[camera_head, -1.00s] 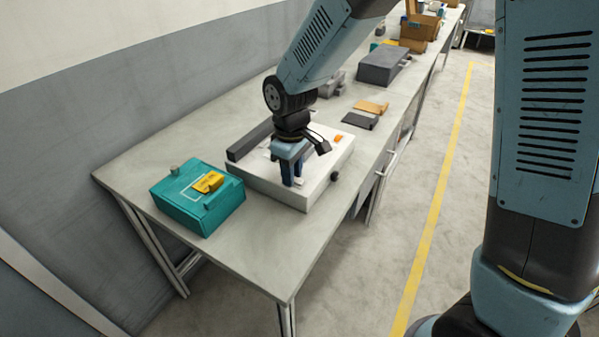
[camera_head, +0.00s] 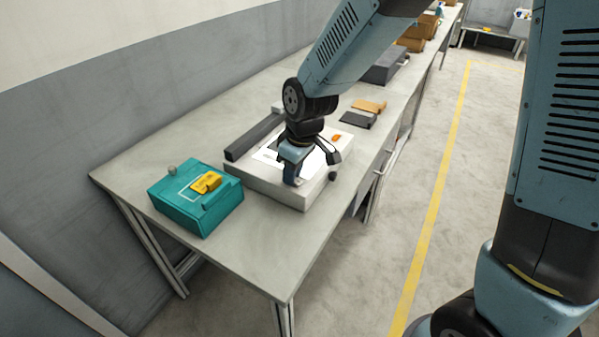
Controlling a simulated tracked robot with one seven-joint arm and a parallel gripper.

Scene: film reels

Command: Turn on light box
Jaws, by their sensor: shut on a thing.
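The light box (camera_head: 312,193) is a low white box on the workbench. Its top panel (camera_head: 268,155) shows bright white around my gripper. My gripper (camera_head: 291,183) points down at the top near the front edge. Its jaws are shut on a small part there, which the fingers hide.
A teal box (camera_head: 180,214) with a yellow piece (camera_head: 207,182) stands left of the light box. A long dark bar (camera_head: 252,137) lies along its back left. Grey and brown boxes stand farther along the bench (camera_head: 150,165). The front corner is clear.

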